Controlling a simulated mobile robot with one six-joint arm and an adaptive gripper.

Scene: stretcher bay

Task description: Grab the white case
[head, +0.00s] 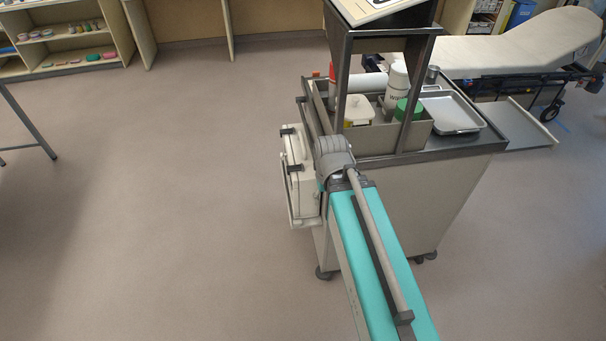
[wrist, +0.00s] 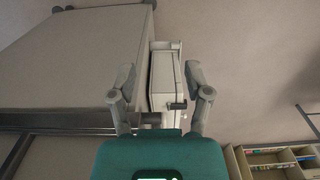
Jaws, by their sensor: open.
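The white case (head: 297,165) sits upright in a pale side holder on the left side of the trolley (head: 400,190), with dark fittings on its outer face. My arm covers part of its right side in the head view. In the wrist view the white case (wrist: 163,78) shows beyond and between the two fingers of my gripper (wrist: 161,72), which is open and empty. The fingers stand either side of the case in the picture; I cannot tell how far in front of it they are. My gripper is not clearly visible in the head view.
The trolley top carries bottles, a green-lidded container (head: 408,110) and a metal tray (head: 452,112), with a dark upright frame above. A stretcher (head: 500,52) stands at the back right. Shelves (head: 65,45) stand at the back left. The floor left of the trolley is clear.

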